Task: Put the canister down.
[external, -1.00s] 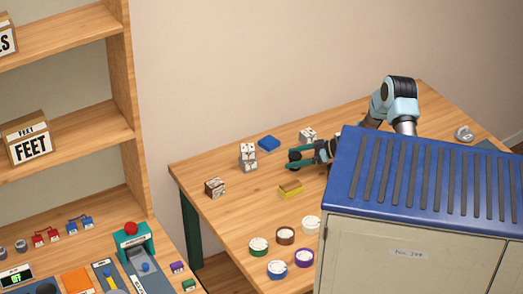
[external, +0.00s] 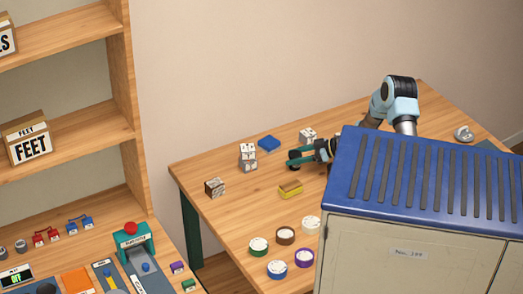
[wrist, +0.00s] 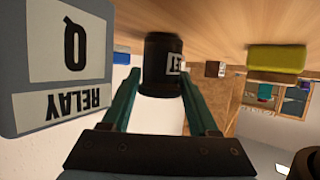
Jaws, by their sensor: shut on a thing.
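A dark canister (wrist: 163,62) with a pale label is between the two teal fingers of my gripper (wrist: 158,88) in the wrist view, where the picture is upside down. The fingers are shut on its sides. In the external view the canister (external: 294,155) is a small dark shape at the end of my gripper (external: 300,160), over the far part of the wooden table (external: 235,215). It looks close to the tabletop. I cannot tell whether its base touches the wood. My gripper lies nearly level, and the blue-topped cabinet hides part of my arm.
A grey relay block (wrist: 60,60) marked Q is close beside the gripper in the wrist view. Several round dials (external: 277,269) lie nearer the front. Bare wood shows between them.

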